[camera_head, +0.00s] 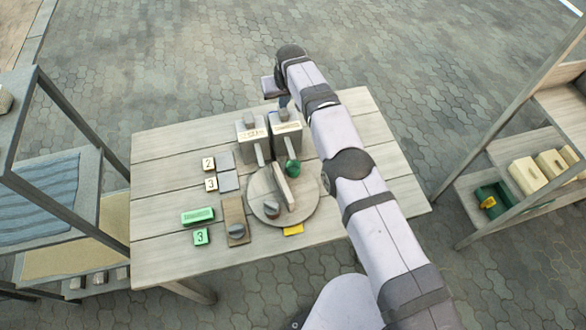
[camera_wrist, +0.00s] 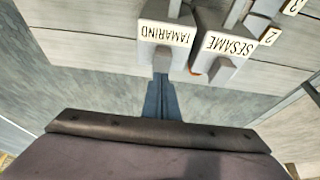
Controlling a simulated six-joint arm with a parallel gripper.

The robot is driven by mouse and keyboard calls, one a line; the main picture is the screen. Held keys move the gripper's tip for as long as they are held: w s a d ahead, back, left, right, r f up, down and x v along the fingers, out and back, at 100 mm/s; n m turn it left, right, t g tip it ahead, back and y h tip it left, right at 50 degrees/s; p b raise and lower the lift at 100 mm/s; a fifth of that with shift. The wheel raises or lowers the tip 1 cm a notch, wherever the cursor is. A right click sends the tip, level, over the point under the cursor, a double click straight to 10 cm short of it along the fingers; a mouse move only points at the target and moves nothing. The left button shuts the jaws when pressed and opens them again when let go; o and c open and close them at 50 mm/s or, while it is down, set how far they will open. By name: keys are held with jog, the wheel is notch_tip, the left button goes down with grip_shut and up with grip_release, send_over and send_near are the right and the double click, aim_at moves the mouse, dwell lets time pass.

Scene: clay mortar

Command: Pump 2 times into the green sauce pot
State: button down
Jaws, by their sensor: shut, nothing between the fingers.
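Two grey pump dispensers stand side by side on the table: SESAME (camera_head: 252,138) on the left and TAMARIND (camera_head: 286,135) on the right in the head view. In the wrist view TAMARIND (camera_wrist: 166,32) is left and SESAME (camera_wrist: 229,44) right, both upside down. A green pot (camera_head: 292,168) sits on the round wooden turntable (camera_head: 262,184), by the end of the TAMARIND spout. My gripper (camera_head: 284,103) is shut and empty. In the wrist view its fingertips (camera_wrist: 161,78) are close to TAMARIND's knob (camera_wrist: 162,59); I cannot tell whether they touch.
A grey pot (camera_head: 272,210) also stands on the turntable, with a yellow tag (camera_head: 293,229) at its edge. Number tiles (camera_head: 209,163), a green block (camera_head: 198,215), a green 3 tile (camera_head: 201,236) and a wooden block with a knob (camera_head: 235,217) lie left. Shelves flank the table.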

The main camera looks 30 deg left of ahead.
jog(key=shift+f, duration=0.2)
jog(key=shift+f+b, duration=0.45)
jog(key=shift+f, duration=0.3)
jog(key=shift+f+b, duration=0.35)
jog(key=shift+b, duration=0.15)
jog(key=shift+r, duration=0.15)
jog(key=shift+r+p, duration=0.95)
jog(key=shift+r, duration=0.15)
jog(key=shift+f, duration=0.15)
dwell(0.3)
